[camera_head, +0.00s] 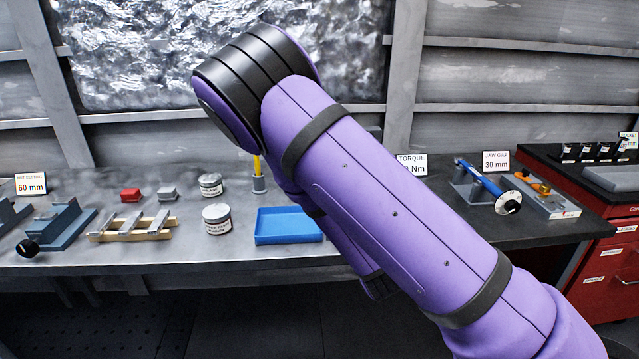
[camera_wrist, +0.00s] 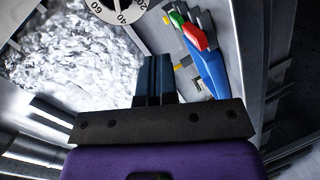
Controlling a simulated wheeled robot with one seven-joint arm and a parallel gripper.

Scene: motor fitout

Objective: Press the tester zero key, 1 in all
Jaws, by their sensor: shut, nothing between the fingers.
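My gripper (camera_wrist: 158,60) is shut and empty in the wrist view. In the head view my purple arm hides it. A white round dial (camera_wrist: 115,8) with black numbers such as 60 and 40 shows at the top of the wrist view, cut by the frame edge. It lies beyond and left of the fingertips, apart from them. I cannot tell whether it belongs to the tester. No zero key can be made out in either view. My arm covers the middle of the bench in the head view.
The grey bench (camera_head: 130,260) carries a blue tray (camera_head: 287,226), tins (camera_head: 217,220), a wooden frame (camera_head: 132,227) and a blue-handled tool (camera_head: 480,183) on a stand. A red cabinet (camera_head: 605,265) stands at right. Green, red and blue pieces (camera_wrist: 207,70) lie right of the fingers.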

